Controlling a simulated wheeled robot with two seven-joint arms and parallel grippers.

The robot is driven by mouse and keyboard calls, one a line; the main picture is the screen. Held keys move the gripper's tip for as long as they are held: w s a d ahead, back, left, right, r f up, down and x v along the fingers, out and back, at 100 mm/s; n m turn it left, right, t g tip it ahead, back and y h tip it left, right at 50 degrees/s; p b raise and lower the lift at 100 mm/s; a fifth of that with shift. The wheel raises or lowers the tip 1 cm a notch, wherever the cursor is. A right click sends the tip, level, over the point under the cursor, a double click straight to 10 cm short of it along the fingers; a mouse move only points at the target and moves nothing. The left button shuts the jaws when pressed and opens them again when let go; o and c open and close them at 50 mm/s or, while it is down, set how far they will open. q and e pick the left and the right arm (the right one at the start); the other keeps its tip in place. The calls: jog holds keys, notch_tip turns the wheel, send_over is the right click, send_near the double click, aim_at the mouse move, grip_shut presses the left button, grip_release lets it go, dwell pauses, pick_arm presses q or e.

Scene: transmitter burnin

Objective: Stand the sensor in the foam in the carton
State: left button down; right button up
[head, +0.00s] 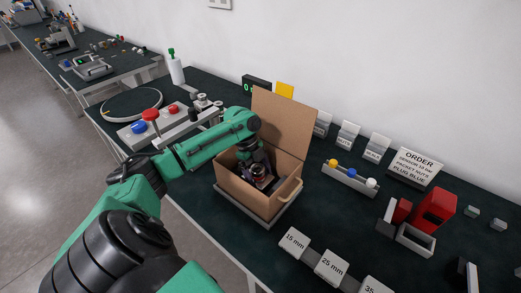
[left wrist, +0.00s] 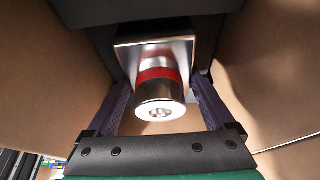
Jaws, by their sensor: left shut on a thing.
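The sensor (left wrist: 160,88) is a silvery metal cylinder with a red band and a square metal plate. In the left wrist view it sits between the two fingers of my left gripper (left wrist: 158,108), which is shut on it. The open carton (head: 238,196) is brown cardboard with its lid flap raised at the back. In the head view my left gripper (head: 261,176) reaches down inside the carton. Dark material, apparently the foam (left wrist: 85,18), lies beyond the sensor's plate. I cannot tell whether the sensor touches it. My right gripper is not in view.
The carton stands on a pale platform (head: 277,222). A control box (head: 176,127) with a red knob is left of it. Labelled blocks (head: 294,241) lie in front.

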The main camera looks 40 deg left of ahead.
pick_arm(q)
grip_release()
jog(key=shift+s+d, duration=0.1)
jog(key=shift+r, duration=0.15)
jog(key=p+v, duration=0.9)
jog(key=v, duration=0.3)
